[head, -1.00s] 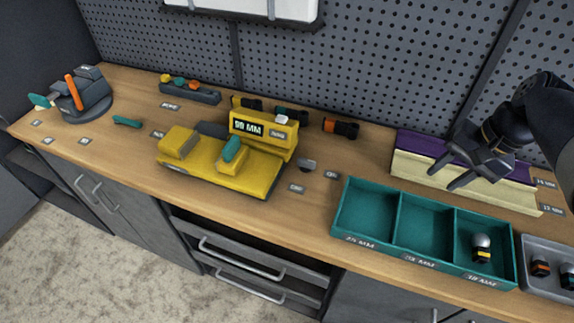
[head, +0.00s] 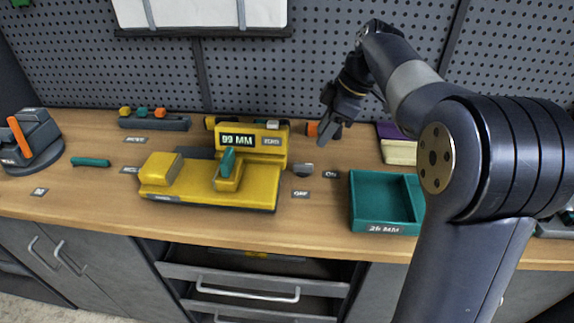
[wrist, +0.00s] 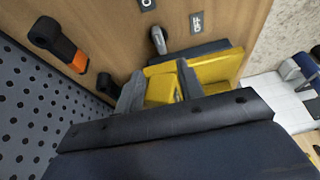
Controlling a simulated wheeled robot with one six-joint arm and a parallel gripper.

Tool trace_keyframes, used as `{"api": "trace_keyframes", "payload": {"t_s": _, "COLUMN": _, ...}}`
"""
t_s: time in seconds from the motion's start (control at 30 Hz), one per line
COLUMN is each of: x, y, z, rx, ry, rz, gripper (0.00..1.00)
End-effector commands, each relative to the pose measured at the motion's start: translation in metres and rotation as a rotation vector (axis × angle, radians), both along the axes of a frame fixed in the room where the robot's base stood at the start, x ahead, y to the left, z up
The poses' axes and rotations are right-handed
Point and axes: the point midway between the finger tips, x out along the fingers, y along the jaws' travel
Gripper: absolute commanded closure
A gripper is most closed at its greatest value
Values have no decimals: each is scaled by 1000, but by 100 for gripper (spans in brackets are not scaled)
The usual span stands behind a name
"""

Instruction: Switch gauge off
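The yellow gauge (head: 215,190) sits on the bench, its display (head: 237,141) lit and reading 99 MM. A small grey switch knob (head: 302,169) stands on the bench just right of it, near an OFF label (head: 301,194) and an ON label (head: 331,174). I cannot tell which label it points to. In the wrist view the knob (wrist: 157,40) lies beyond my fingertips, beside the OFF label (wrist: 197,22). My gripper (head: 327,127) is open and empty, raised above the bench behind and right of the knob. Its two fingers (wrist: 158,85) are apart.
A teal bin (head: 386,228) stands right of the knob, partly hidden by my arm. The bench in front of the knob is clear.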

Motion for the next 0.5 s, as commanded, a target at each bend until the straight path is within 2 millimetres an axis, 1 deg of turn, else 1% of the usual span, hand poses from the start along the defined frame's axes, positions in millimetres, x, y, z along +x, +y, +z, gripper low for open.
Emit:
{"api": "trace_keyframes", "payload": {"t_s": 0.17, "x": -1, "y": 10, "z": -26, "rx": -1, "ry": 5, "rz": 1, "gripper": 64}}
{"api": "trace_keyframes", "payload": {"t_s": 0.4, "x": 0, "y": 28, "z": -68, "rx": -1, "ry": 5, "rz": 1, "gripper": 64}}
{"api": "trace_keyframes", "payload": {"t_s": 0.5, "x": 0, "y": 34, "z": -81, "rx": -1, "ry": 4, "rz": 1, "gripper": 64}}
